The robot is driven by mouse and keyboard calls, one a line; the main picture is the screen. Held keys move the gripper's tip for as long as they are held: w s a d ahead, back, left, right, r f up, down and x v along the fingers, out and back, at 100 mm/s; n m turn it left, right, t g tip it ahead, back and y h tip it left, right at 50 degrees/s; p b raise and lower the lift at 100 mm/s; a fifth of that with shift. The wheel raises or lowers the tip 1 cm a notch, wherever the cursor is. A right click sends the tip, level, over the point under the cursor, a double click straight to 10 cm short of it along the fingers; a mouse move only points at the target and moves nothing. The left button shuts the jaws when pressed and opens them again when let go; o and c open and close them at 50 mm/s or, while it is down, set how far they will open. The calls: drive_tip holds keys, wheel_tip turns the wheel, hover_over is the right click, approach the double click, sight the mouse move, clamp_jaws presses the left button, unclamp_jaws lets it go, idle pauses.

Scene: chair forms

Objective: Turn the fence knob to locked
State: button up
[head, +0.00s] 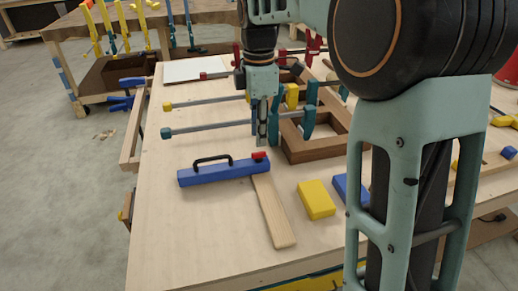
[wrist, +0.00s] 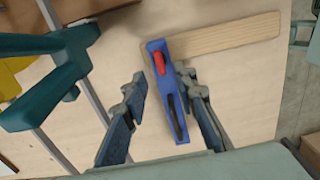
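The blue fence (head: 222,171) lies on the workbench with a black arched handle on top and a red knob (head: 260,155) at its right end. That end sits over a wooden board (head: 273,211). In the wrist view the fence (wrist: 171,100) runs between my fingers, and the red knob (wrist: 159,63) lies lengthwise near its upper end. My gripper (head: 262,132) hangs just above and behind the knob end. In the wrist view my gripper (wrist: 162,84) is open and empty. I cannot read any lock marking.
Teal clamps (head: 308,112) and a wooden frame (head: 325,140) stand behind my gripper. A yellow block (head: 316,199) and a blue block (head: 350,188) lie to the right. Bar clamps (head: 210,128) extend left. The bench's front left is clear.

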sight(259, 153)
wheel_tip(259, 153, down, 6)
drive_tip(key=shift+r+b, duration=0.2)
drive_tip(key=shift+b, duration=0.15)
clamp_jaws()
